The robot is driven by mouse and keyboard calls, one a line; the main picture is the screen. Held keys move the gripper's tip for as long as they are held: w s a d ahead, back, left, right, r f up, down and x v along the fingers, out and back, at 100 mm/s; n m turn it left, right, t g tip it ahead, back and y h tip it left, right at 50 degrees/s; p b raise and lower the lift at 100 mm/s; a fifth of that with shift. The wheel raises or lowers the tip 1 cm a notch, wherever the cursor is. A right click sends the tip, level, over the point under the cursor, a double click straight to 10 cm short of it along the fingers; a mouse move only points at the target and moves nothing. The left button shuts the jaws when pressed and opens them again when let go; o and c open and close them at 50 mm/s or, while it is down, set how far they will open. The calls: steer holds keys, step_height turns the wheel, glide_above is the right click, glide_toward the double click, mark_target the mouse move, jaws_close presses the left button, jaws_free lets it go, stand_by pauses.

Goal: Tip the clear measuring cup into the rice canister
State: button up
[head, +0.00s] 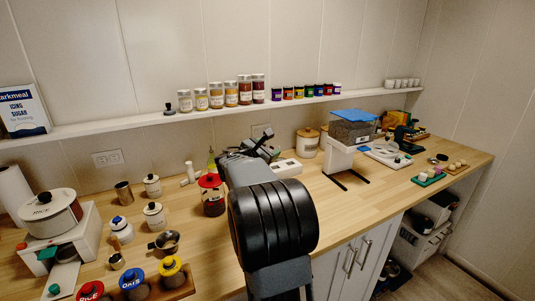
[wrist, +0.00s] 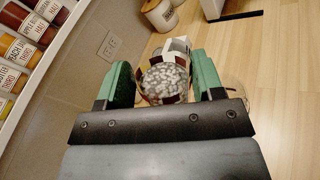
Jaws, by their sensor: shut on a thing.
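My gripper (wrist: 164,84) is shut, its two green-padded fingers on either side of a round cup (wrist: 166,80) full of small whitish pieces. The cup's wall is mostly hidden, so I cannot tell if it is clear or how far it tilts. In the head view my gripper (head: 258,147) is above the back of the counter, largely hidden by my arm, and the cup cannot be made out. A cream canister with a wooden lid (head: 307,144) stands to its right, beyond it in the wrist view (wrist: 161,14).
A white box (head: 285,167) sits close by the gripper. A red-lidded jar (head: 212,196) stands left of my arm. A blue-lidded dispenser (head: 352,127) stands to the right. Spice jars (head: 231,93) line the wall shelf (head: 150,119). Several lidded jars crowd the front left.

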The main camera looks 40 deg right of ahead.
steer(key=shift+m, duration=0.6)
steer(key=shift+s+d+f+m+t+y+b, duration=0.2)
steer(key=shift+f+m+y+b, duration=0.25)
steer(key=shift+m+b, duration=0.55)
steer(key=shift+s+d+f+m+t+y+b, duration=0.1)
steer(key=shift+s+f+m+t+y+b, duration=0.15)
steer(key=shift+f+m+b, duration=0.5)
steer(key=shift+s+d+f+m+t+y+b, duration=0.15)
steer(key=shift+s+f+m+t+y+b, duration=0.4)
steer(key=shift+m+b, duration=1.35)
steer(key=shift+s+d+f+m+t+y+b, duration=0.2)
steer(key=shift+f+m+t+b, duration=0.6)
steer(key=shift+b, duration=1.85)
steer(key=shift+s+d+f+m+t+y+b, duration=0.15)
steer(key=shift+s+f+m+t+b, duration=0.25)
steer(key=shift+f+m+b, duration=1.1)
steer(key=shift+s+r+m+b, duration=0.15)
steer(key=shift+r+m+b, duration=0.2)
steer(key=shift+r+b, duration=0.45)
steer(key=shift+f, duration=0.15)
step_height(320, 180, up, 4)
steer(key=p, duration=0.3)
